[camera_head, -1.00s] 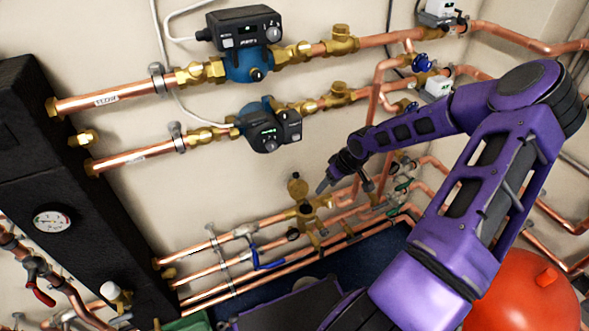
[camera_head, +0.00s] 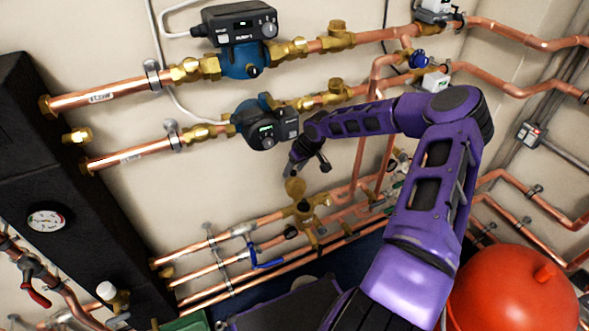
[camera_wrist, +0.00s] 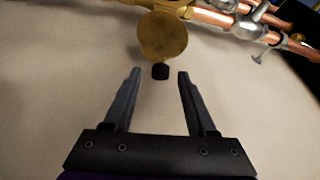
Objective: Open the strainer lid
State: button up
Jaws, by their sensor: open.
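The brass strainer (camera_head: 304,206) sits on the upper pipe of the lower group in the head view. Its round brass lid (camera_head: 294,187) stands up at its upper left. In the wrist view the lid (camera_wrist: 162,36) shows as a brass disc with a small black knob (camera_wrist: 160,71) at its near edge. My gripper (camera_head: 287,173) is just above the lid in the head view. In the wrist view my gripper (camera_wrist: 158,72) is open, and the knob appears between its fingertips with gaps on both sides. I cannot tell how deep the knob sits between the fingers.
Two pumps (camera_head: 242,36) (camera_head: 266,124) sit on pipes above my gripper. A blue-handled valve (camera_head: 266,262) is left of the strainer. A red vessel (camera_head: 515,298) stands at lower right. Bare wall (camera_head: 222,185) lies left of my gripper.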

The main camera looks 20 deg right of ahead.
jog(key=shift+c, duration=0.2)
grip_shut()
dwell(1.2)
